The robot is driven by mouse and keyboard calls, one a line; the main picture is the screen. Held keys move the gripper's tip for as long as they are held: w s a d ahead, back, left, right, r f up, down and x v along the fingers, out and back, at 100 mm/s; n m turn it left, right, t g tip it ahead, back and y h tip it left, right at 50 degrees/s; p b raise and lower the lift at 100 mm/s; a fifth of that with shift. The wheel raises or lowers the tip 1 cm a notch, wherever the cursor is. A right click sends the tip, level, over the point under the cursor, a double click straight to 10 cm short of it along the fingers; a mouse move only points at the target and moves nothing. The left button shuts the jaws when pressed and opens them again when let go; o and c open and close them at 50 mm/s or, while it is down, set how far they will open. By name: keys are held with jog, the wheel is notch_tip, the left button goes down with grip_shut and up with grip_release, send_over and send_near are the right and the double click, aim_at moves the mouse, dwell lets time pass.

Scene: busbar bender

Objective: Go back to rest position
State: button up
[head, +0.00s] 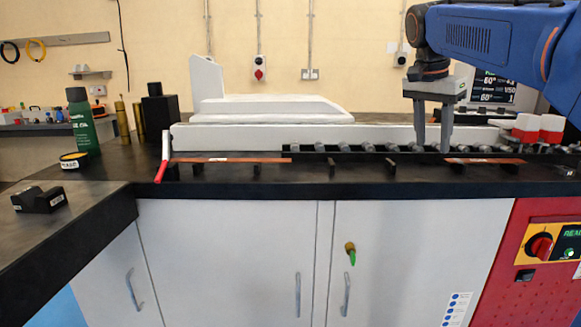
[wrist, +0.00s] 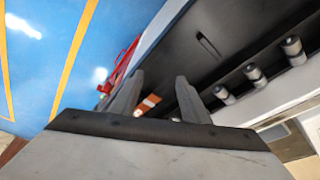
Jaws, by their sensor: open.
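My gripper (head: 432,147) points down at the right of the head view, over the roller track along the back of the black worktop. Its two grey fingers are apart with nothing visible held between them. In the wrist view the gripper (wrist: 158,80) also shows open. A small orange-and-white piece (wrist: 148,103) shows beyond the fingers there; I cannot tell exactly what it is. A copper-coloured strip (head: 235,160) lies along the left of the worktop's front, and another (head: 482,161) lies to the right of the gripper.
The roller track (head: 345,148) runs beside my gripper. A red-handled lever (head: 162,170) stands at the worktop's left end. Red-and-white blocks (head: 538,129) are to the right. A green bottle (head: 83,122) and a black block (head: 38,200) are on the left. Air above the white machine (head: 265,108) is clear.

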jog(key=s+a+f+n+t+y, duration=0.1)
jog(key=s+f+n, duration=0.5)
jog(key=s+f, duration=0.8)
jog(key=s+a+f+n+t+y, duration=0.1)
jog(key=s+a+f+n, duration=0.3)
jog(key=s+f, duration=1)
notch_tip(320, 180, down, 3)
jog(key=shift+s+r+n+t+y, duration=0.1)
jog(key=shift+s+n+t+y, duration=0.2)
jog(key=shift+n+t, duration=0.45)
